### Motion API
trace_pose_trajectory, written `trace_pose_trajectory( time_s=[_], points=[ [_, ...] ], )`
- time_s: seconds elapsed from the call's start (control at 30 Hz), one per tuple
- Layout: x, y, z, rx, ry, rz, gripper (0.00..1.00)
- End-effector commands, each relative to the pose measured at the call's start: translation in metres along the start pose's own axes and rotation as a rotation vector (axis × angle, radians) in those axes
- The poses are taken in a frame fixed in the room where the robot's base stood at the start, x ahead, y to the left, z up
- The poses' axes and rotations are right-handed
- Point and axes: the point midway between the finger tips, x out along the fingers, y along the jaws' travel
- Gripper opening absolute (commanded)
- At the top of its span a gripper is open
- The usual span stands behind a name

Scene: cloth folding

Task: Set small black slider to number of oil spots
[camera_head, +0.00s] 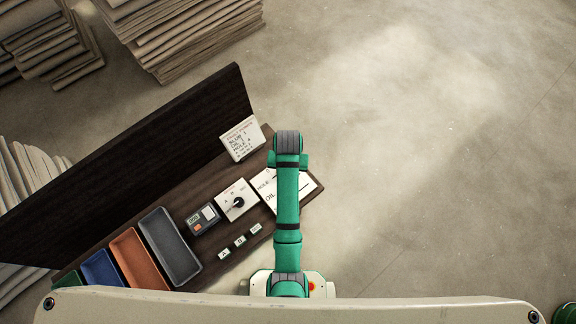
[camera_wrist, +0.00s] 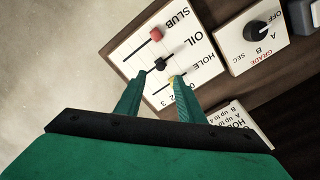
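The white slider board (camera_wrist: 128,55) has tracks labelled SLUB, OIL and HOLE; in the head view it (camera_head: 309,183) is partly hidden by my arm. In the wrist view the small black slider (camera_wrist: 161,64) sits partway along the middle OIL track. A red slider (camera_wrist: 156,34) is on the SLUB track, and a yellow slider (camera_wrist: 172,79) is partly hidden by a finger. My gripper (camera_wrist: 160,76) is open, its fingertips apart on either side just short of the black slider. I cannot tell whether they touch the board. No oil spots are visible.
Beside the board is a GRADE dial (camera_head: 237,201). A printed card (camera_head: 242,139) leans nearby, its text mostly unreadable. A small display device (camera_head: 203,219), small lettered blocks (camera_head: 240,241) and coloured trays (camera_head: 139,258) stand further left. Folded cloth stacks (camera_head: 180,35) lie behind the panel.

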Motion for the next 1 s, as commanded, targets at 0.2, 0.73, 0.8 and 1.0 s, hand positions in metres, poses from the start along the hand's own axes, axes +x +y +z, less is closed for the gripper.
trace_pose_trajectory(
  time_s=[0.2, 0.73, 0.8, 1.0],
  points=[
    [-0.028, 0.0, 0.0, 0.0, 0.0, 0.0, 0.35],
    [-0.035, 0.0, 0.001, 0.0, -0.001, 0.0, 0.35],
    [-0.035, 0.0, 0.001, 0.0, -0.001, 0.0, 0.35],
    [-0.032, 0.001, 0.003, 0.0, 0.006, 0.0, 0.35]
  ],
)
